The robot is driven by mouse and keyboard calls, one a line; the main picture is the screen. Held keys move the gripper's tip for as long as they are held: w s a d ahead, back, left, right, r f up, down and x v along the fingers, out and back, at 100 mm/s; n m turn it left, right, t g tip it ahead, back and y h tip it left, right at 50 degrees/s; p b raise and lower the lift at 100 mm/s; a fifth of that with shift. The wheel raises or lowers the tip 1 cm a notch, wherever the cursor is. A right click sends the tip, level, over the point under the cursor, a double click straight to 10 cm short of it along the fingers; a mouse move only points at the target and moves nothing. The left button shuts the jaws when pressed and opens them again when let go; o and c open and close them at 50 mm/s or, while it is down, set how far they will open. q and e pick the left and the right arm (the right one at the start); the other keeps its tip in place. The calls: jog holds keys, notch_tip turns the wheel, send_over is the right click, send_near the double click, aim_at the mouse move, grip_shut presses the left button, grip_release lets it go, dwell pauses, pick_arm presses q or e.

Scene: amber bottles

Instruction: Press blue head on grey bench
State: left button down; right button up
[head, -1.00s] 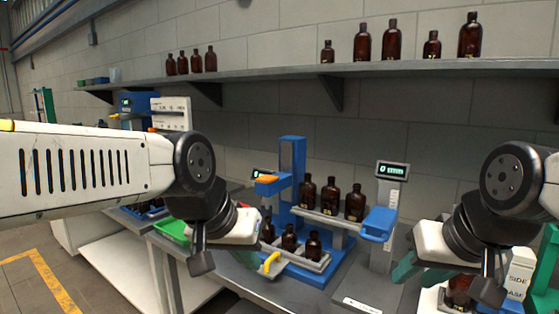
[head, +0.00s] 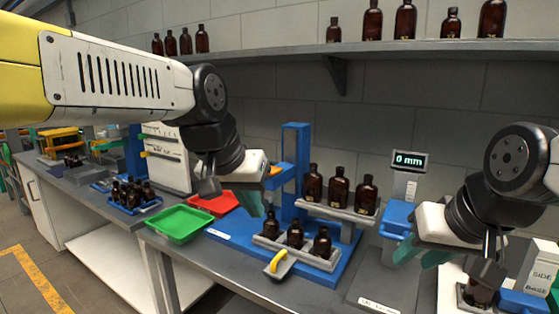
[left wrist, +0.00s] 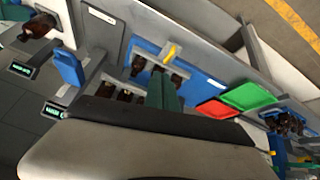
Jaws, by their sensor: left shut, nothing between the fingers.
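A blue head (head: 397,216) sits on a grey post with a lit display (head: 409,160) reading 0 mm, above a grey base (head: 385,285) on the bench. In the left wrist view the blue head (left wrist: 68,67) is at upper left. My left gripper (head: 252,203) is shut and empty, in front of the blue frame and well left of the head; its green fingers (left wrist: 163,92) also show in the left wrist view. My right gripper (head: 422,255) has its green fingers apart, low and close to the blue head; it partly hides the grey post. I cannot tell whether they touch.
A blue frame (head: 290,160) carries amber bottles on two grey racks, with a yellow handle (head: 278,262) at its front. A green tray (head: 180,224) and a red tray (head: 213,204) lie left. A wall shelf (head: 400,46) holds several bottles above.

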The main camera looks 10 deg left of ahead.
pick_arm(q)
jog(key=w+a+r+m+g, duration=0.1)
jog(key=w+r, duration=0.3)
jog(key=w, duration=0.4)
jog(key=w+a+r+m+g, duration=0.1)
jog(key=w+a+r, duration=0.1)
jog(key=w+r, duration=0.3)
jog(key=w+a+r+y, duration=0.1)
jog(key=w+r, duration=0.3)
jog(key=w, duration=0.8)
jog(key=shift+w+a+r+m+g, duration=0.35)
jog(key=shift+a+m+g, duration=0.05)
jog(key=shift+a, duration=0.1)
send_over(278, 174)
jog(key=a, duration=0.3)
notch_tip(278, 174, down, 13)
jog(key=shift+s+r, duration=0.1)
jog(key=shift+r, duration=0.05)
jog(key=shift+f, duration=0.45)
